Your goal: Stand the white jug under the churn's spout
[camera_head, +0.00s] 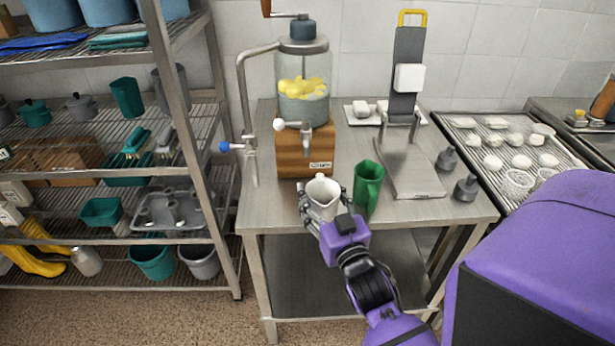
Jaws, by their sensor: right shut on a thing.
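The white jug (322,192) is in the head view at the front edge of the steel table, upright or nearly so, with its open top facing up. My right gripper (324,207) is shut on it from the front. Whether the jug's base touches the table is hidden by the gripper. The churn (303,90) stands behind it on a wooden block (305,152), with yellow lumps in its clear jar. Its spout (303,126) points forward at the jar's foot, behind and above the jug. My left gripper is not in view.
A green jug (368,186) stands close to the right of the white jug. A metal press or stand (408,160) and two dark weights (466,187) are farther right. A bent pipe with a blue-knobbed tap (224,146) stands left of the churn. A shelf rack (178,100) fills the left.

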